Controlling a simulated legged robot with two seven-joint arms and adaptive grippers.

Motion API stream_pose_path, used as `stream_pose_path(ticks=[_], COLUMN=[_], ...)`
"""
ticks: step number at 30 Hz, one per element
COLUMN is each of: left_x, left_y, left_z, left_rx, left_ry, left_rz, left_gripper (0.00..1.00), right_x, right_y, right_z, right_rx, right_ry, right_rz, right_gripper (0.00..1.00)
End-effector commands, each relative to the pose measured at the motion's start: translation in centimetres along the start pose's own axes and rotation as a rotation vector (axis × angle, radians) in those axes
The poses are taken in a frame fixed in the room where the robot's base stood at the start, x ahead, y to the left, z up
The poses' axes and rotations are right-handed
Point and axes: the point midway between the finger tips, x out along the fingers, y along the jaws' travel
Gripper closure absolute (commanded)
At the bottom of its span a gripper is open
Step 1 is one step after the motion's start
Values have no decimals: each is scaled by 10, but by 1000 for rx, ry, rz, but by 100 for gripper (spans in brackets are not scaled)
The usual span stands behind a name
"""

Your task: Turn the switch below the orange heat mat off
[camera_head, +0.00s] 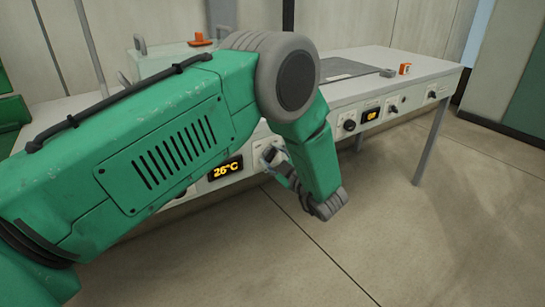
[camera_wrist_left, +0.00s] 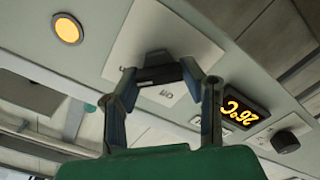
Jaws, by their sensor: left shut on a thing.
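A dark switch handle (camera_wrist_left: 160,72) sits on a pale plate (camera_wrist_left: 195,42) on the panel in the left wrist view. My left gripper (camera_wrist_left: 165,80) has its two fingers on either side of the handle and is shut on it. Small lettering on the plate shows just by the handle. No orange heat mat can be made out; my arm covers much of the tabletop. My right gripper is not in view.
The display also shows in the left wrist view (camera_wrist_left: 240,110), next to a dark knob (camera_wrist_left: 285,142). A round orange light (camera_wrist_left: 68,30) is on the panel. Further right are another display (camera_head: 371,114), a dark knob (camera_head: 349,125), a grey mat (camera_head: 345,69) and a small orange box (camera_head: 405,69).

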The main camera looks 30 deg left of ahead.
Motion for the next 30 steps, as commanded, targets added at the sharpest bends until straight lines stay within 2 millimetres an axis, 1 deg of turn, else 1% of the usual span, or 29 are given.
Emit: stream_pose_path(ticks=[5, 11, 17, 30], left_x=[0, 0, 0, -1], left_y=[-1, -2, -3, -7], left_z=[0, 0, 0, 2], left_rx=[-19, -104, -259, -674], left_ry=[-1, 0, -1, 0], left_rz=[-2, -3, -4, -7], left_gripper=[93, 93, 93, 93], right_x=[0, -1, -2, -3], right_y=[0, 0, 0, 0], right_z=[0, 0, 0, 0], right_rx=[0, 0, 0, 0], right_ry=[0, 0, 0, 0], right_rz=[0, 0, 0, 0], right_gripper=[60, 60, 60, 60])
